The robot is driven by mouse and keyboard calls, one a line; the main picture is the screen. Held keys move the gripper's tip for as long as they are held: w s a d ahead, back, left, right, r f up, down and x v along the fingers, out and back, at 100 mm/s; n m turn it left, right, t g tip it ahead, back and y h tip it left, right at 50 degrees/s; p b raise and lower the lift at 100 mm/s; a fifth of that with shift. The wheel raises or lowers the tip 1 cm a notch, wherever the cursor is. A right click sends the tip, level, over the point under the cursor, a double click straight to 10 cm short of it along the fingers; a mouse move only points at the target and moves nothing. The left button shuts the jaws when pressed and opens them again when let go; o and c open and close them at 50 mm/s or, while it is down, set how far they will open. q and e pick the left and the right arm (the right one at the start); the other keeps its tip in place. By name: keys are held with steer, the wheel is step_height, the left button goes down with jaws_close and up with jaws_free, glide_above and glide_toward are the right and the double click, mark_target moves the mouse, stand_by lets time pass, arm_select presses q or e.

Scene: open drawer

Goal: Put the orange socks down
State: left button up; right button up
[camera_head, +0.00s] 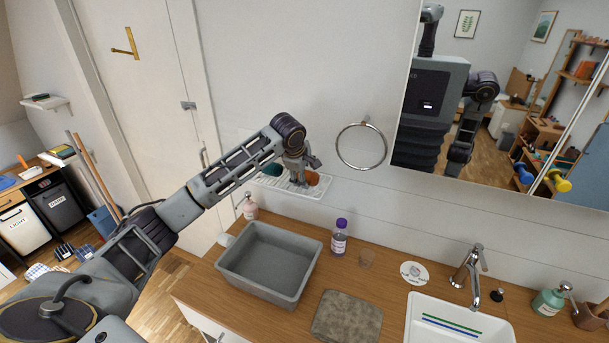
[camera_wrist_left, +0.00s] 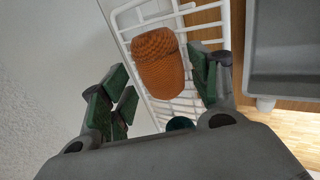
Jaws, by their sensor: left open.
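The orange socks (camera_wrist_left: 160,62), a rolled knitted bundle, lie on a white wire rack (camera_wrist_left: 222,20) in the left wrist view. In the head view a bit of the orange socks (camera_head: 312,178) shows below my left gripper (camera_head: 305,163), on the white rack (camera_head: 300,191) mounted on the wall. My left gripper (camera_wrist_left: 160,90) is open, with green-padded fingers to either side of the bundle. Its right finger is close to the socks; whether it touches them I cannot tell. My right gripper is not in view.
A teal item (camera_wrist_left: 181,123) lies on the rack near the socks. Below are a grey basin (camera_head: 268,262), a purple-capped bottle (camera_head: 339,238), a pink dispenser (camera_head: 250,207) and a folded grey cloth (camera_head: 347,317). A towel ring (camera_head: 361,167) hangs right of the gripper.

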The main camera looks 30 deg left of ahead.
arm_select(q)
steer(key=b+v, duration=0.2)
steer(key=v, duration=0.9)
steer(key=shift+s+r, duration=0.2)
steer(key=shift+r, duration=0.05)
stand_by(0.6)
